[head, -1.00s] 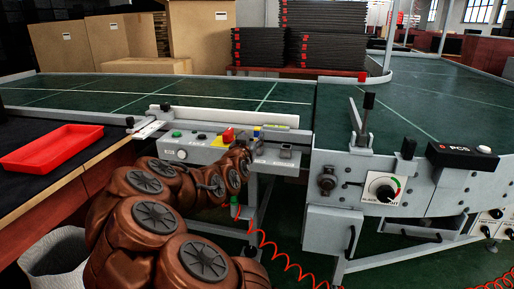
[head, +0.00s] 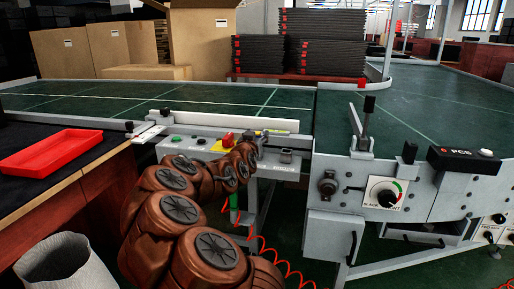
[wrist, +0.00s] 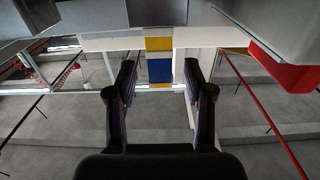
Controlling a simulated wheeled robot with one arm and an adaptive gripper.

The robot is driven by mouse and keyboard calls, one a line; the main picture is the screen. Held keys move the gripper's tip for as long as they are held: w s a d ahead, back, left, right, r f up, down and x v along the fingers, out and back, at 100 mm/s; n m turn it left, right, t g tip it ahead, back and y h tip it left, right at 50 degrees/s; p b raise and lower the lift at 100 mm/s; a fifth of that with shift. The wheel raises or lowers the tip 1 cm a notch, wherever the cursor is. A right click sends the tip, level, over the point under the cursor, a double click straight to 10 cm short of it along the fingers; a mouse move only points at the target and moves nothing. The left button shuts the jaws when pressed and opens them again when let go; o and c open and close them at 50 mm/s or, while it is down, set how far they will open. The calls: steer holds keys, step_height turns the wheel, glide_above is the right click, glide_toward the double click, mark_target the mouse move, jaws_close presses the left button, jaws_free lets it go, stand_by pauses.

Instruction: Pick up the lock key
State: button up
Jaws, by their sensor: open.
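I cannot make out a lock key for certain in either view. My gripper shows in the wrist view (wrist: 160,95) with its two dark fingers apart and nothing between them. Beyond the fingertips is a block with yellow, blue and white bands (wrist: 159,70). In the head view my brown arm reaches to the grey control panel (head: 182,146) on the conveyor's front edge, and its end hides part of that panel. A red switch on a yellow plate (head: 228,139) is just left of the arm's end. A small grey metal part (head: 286,156) is just right of it.
The green conveyor (head: 180,98) runs behind the panel and curves away right. A red tray (head: 50,152) lies on the left table. A PCS box (head: 465,159) and a dial (head: 384,193) are at the right. A red coiled cable (head: 268,252) hangs below.

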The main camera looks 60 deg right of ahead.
steer(key=shift+w+d, duration=0.2)
steer(key=shift+d, duration=0.25)
steer(key=shift+c, duration=0.3)
jaws_close()
